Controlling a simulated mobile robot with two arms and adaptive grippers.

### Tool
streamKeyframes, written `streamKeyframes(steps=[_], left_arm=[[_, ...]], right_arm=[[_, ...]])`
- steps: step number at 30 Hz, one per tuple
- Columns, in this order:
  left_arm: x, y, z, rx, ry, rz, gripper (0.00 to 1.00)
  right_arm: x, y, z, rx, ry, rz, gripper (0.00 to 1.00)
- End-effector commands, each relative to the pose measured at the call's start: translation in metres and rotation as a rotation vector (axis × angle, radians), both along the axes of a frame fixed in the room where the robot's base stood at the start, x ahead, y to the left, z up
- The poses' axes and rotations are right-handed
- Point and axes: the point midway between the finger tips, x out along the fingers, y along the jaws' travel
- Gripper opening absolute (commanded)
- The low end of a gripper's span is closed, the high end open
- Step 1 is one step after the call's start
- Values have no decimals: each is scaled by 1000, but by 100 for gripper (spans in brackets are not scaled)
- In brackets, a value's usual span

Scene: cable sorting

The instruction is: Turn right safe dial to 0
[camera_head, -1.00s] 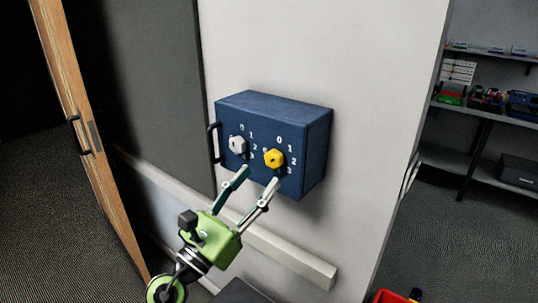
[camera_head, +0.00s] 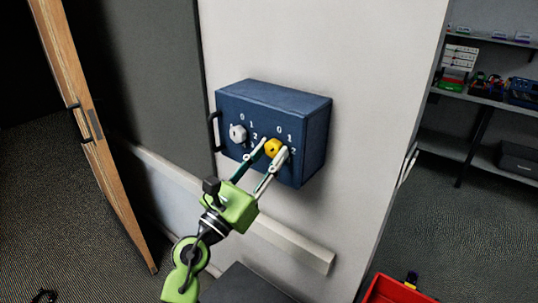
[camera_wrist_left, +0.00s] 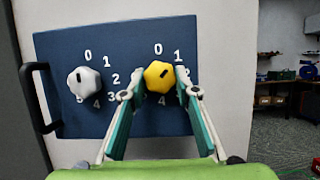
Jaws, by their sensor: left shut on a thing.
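A blue safe (camera_head: 305,140) is mounted on the white wall, with a white left dial (camera_head: 238,133) and a yellow right dial (camera_head: 273,147). My left gripper (camera_head: 271,151) reaches the yellow dial with one finger on each side and is shut on it. In the left wrist view the yellow dial (camera_wrist_left: 159,75) sits between the fingertips (camera_wrist_left: 160,80), and its dark mark tilts toward the upper right, between 0 and 1. The white dial (camera_wrist_left: 84,84) is to the left, clear of the fingers. My right gripper is not in view.
A black handle (camera_head: 213,132) sticks out from the safe's left side. A pale rail (camera_head: 290,246) runs along the wall below it. A red bin (camera_head: 395,292) is at lower right, and shelves (camera_head: 475,150) stand at far right.

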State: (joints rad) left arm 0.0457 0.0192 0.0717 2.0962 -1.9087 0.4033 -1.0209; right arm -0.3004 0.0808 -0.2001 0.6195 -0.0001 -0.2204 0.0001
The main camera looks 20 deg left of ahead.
Motion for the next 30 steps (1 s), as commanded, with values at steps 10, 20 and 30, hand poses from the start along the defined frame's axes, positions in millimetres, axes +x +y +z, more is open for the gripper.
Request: streamKeyframes(steps=[10,20,30], left_arm=[[0,-1,3,-84,35,0,7],[-1,-3,6,-328,124,1,7],[-2,-5,5,-581,214,0,7]], right_arm=[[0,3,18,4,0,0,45],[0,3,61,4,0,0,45],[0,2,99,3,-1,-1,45]])
